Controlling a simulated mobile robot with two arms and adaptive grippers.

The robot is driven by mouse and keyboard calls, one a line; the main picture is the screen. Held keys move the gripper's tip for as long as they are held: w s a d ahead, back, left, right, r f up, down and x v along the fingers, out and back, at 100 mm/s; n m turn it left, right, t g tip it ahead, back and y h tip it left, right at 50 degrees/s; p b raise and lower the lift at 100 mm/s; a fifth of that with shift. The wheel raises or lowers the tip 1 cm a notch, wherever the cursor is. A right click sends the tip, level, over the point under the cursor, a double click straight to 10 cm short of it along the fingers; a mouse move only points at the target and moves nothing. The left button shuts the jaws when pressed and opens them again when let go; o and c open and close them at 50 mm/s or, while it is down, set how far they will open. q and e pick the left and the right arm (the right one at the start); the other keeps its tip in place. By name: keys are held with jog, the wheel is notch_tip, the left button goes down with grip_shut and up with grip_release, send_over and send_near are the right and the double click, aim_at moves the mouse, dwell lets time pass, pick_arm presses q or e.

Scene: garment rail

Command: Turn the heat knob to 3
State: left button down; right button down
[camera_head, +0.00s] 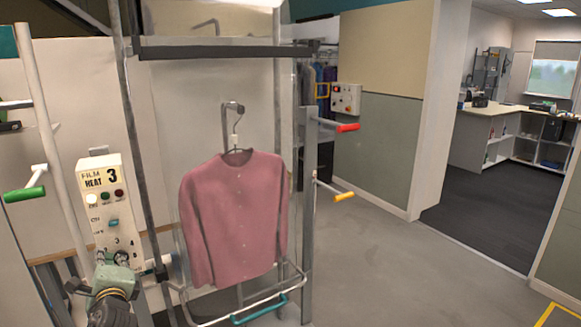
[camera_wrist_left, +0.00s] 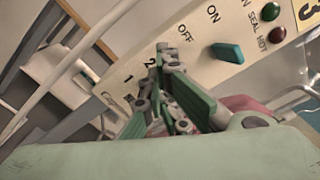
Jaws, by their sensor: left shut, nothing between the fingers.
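The control box (camera_head: 106,215) is a cream panel marked FILM HEAT with a large 3, at the left of the head view. Its heat dial is at the bottom, with small numbers around it. The dark knob (camera_head: 121,257) shows partly just above my left gripper (camera_head: 113,271). In the left wrist view the panel (camera_wrist_left: 205,65) shows the marks 1 and 2 beside my left gripper (camera_wrist_left: 168,75). Its green-padded fingers are shut with nothing between them, in front of the dial. They hide the knob there; I cannot tell whether they touch it. My right gripper is not in view.
A teal switch (camera_wrist_left: 228,52) with ON and OFF marks sits above the dial. A pink garment (camera_head: 235,215) hangs on the metal frame to the right. Red (camera_head: 347,128), yellow (camera_head: 344,196) and green (camera_head: 24,194) handles stick out. The floor at right is clear.

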pick_arm(q)
jog(key=p+v, duration=0.2)
jog(key=v, duration=0.4)
jog(key=shift+a, duration=0.1)
jog(key=shift+f, duration=0.15)
notch_tip(320, 180, down, 5)
jog(key=n+b, duration=0.5)
jog(key=n, duration=0.7)
jog(key=x, duration=0.2)
jog(key=b+x, duration=0.2)
jog(key=x, duration=0.1)
jog(key=shift+w+a+r, duration=0.15)
jog(key=shift+a+r, duration=0.2)
jog(key=shift+r, duration=0.05)
